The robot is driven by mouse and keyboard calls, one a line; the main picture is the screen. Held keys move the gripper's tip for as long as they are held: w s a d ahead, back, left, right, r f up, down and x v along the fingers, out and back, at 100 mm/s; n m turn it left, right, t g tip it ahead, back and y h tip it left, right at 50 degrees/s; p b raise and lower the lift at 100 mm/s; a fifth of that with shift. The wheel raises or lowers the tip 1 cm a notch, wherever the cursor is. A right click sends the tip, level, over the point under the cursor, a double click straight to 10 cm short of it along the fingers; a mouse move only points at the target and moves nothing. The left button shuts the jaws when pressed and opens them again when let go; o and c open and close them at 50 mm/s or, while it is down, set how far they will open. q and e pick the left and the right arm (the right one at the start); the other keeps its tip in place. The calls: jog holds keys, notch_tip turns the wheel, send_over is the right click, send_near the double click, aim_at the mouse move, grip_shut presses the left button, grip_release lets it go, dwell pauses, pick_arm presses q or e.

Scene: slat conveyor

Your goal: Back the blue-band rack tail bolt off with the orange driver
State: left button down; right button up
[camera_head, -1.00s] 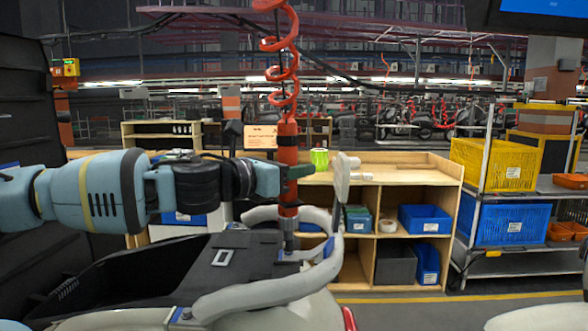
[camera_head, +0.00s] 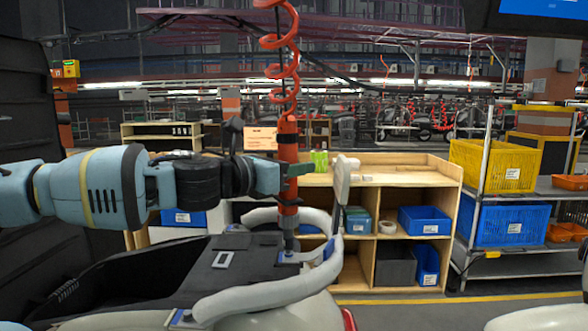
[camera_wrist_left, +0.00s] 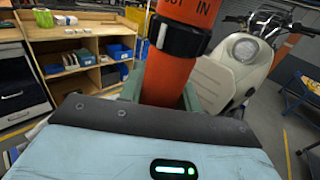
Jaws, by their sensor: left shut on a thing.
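My left gripper (camera_head: 288,172) is shut on the orange driver (camera_head: 288,144), which stands upright below its coiled orange cord. In the left wrist view the driver (camera_wrist_left: 172,78) sits between the green fingertips. The driver's dark lower end (camera_head: 289,243) points down at a blue-banded foot (camera_head: 289,257) of the grey tubular rack (camera_head: 265,290). The end appears to meet the foot, but the bolt itself is hidden or too small to make out. More blue shows on the rack near the front left. My right gripper is not in view.
The rack sits on a scooter body with a black seat area (camera_head: 225,262). Behind stands a wooden shelf unit (camera_head: 405,175) with blue bins (camera_head: 425,219). A cart at the right holds a yellow crate (camera_head: 495,165). A monitor hangs at the upper right.

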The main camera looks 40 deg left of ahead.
aim_at(294, 135)
pick_arm(q)
jog(key=shift+r, duration=0.3)
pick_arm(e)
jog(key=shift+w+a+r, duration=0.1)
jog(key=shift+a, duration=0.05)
pick_arm(q)
jog(key=shift+a+r, duration=0.1)
jog(key=shift+r, duration=0.35)
jog(key=shift+r+p, duration=0.5)
jog(key=shift+r, duration=1.75)
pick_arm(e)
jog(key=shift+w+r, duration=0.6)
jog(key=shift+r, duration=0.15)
